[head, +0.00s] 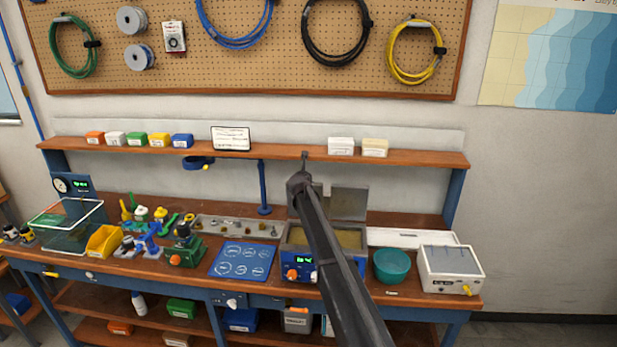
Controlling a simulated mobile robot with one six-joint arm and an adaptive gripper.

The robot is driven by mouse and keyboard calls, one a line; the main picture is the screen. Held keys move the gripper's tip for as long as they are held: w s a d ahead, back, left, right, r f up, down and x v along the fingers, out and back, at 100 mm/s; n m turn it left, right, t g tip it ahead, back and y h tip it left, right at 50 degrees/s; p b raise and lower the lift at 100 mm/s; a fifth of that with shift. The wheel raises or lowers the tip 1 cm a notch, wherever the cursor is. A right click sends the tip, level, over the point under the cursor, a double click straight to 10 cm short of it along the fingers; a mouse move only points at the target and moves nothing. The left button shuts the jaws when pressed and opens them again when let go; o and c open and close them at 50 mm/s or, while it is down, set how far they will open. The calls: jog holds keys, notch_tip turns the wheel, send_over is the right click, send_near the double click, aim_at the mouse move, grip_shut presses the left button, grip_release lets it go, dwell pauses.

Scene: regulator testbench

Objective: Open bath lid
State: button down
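The bath (297,270) is a blue box with an orange knob and a small lit display on its front, at the middle right of the bench. Its top shows a yellowish-brown inside, partly hidden by my arm. A grey flat panel (349,204), which looks like its lid, stands upright behind the bath at its back edge. My gripper (304,156) is at the far end of my dark arm, above and behind the bath, in front of the shelf edge. It looks small and narrow, and I cannot tell whether its fingers are apart. I see nothing held in it.
A teal bowl (391,266) and a white box with a clear top (450,263) stand right of the bath. A blue mat (243,259) lies left. The shelf (270,157) runs above the bench, with a blue post (263,188) below it.

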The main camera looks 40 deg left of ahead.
jog(key=shift+w+f, duration=0.3)
jog(key=shift+w, duration=0.05)
dwell(1.2)
jog(key=shift+w+r+p, duration=0.15)
jog(key=shift+r+p, duration=0.1)
jog(key=shift+p, duration=0.4)
jog(key=r+p, duration=0.3)
jog(key=p, duration=0.1)
jog(key=shift+s+r, duration=0.3)
notch_tip(320, 180, up, 6)
jog(key=s+p, duration=0.2)
jog(key=p, duration=0.4)
jog(key=shift+d+r, duration=0.15)
jog(key=shift+d, duration=0.2)
jog(key=shift+w, duration=0.1)
jog(key=shift+d, duration=0.1)
